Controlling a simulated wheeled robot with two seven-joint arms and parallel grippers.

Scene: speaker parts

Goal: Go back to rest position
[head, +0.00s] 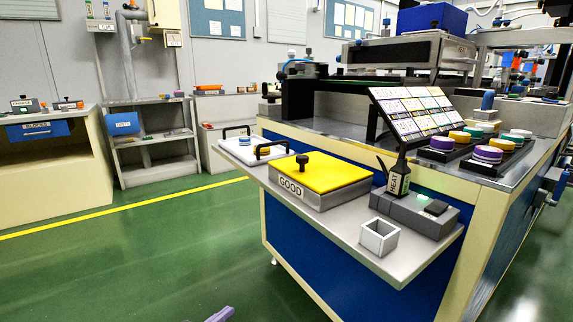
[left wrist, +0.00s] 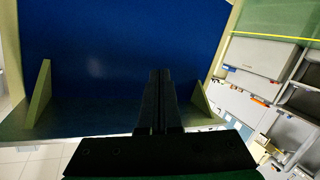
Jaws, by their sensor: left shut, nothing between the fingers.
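In the left wrist view my left gripper (left wrist: 159,75) has its dark fingers together, with nothing between them, in front of a blue panel. In the head view only a small purplish tip of my left gripper (head: 221,314) shows at the bottom edge, low over the green floor. It is left of the workbench (head: 330,230) and apart from the things on it. My right gripper is in neither view.
The bench's front shelf holds a yellow-lidded GOOD box (head: 320,172), a white tray (head: 240,148), a hollow square block (head: 379,237) and a grey HEAT device (head: 405,215). Colored round parts (head: 487,154) stand behind at right. Green floor (head: 120,265) is clear at left.

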